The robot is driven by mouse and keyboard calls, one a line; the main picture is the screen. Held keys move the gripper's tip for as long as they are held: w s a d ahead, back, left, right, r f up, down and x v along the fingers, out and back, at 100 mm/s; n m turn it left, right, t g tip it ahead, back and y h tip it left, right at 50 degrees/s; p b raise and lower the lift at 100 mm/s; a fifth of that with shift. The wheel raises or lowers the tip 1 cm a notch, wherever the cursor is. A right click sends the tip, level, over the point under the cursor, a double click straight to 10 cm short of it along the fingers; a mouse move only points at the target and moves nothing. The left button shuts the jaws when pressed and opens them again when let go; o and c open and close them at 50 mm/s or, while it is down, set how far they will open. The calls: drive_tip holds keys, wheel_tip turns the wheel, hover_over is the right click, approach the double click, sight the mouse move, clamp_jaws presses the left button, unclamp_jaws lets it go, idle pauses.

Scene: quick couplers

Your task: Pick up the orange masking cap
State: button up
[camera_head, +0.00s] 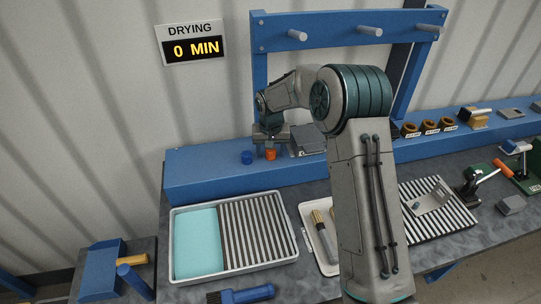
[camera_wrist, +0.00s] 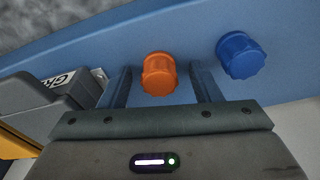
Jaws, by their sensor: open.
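The orange masking cap (camera_wrist: 159,74) stands on the blue ledge, ahead of and between my two open fingers in the wrist view. It also shows in the head view as a small orange cap (camera_head: 270,154). My gripper (camera_wrist: 160,88) is open and empty, with one finger to each side of the cap's line. In the head view my gripper (camera_head: 268,146) is just above and beside the cap. Whether a finger touches the cap I cannot tell.
A blue cap (camera_wrist: 241,55) stands right of the orange cap in the wrist view, close to my right finger. A grey box-like thing (camera_wrist: 45,100) lies to the left. A tray (camera_head: 245,268) with a teal cloth sits on the bench below the blue ledge (camera_head: 210,178).

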drive_tip(key=c, duration=1.1)
drive_tip(key=shift+o, duration=0.2)
drive_tip(key=shift+r, duration=0.1)
drive_tip(key=shift+r, duration=0.1)
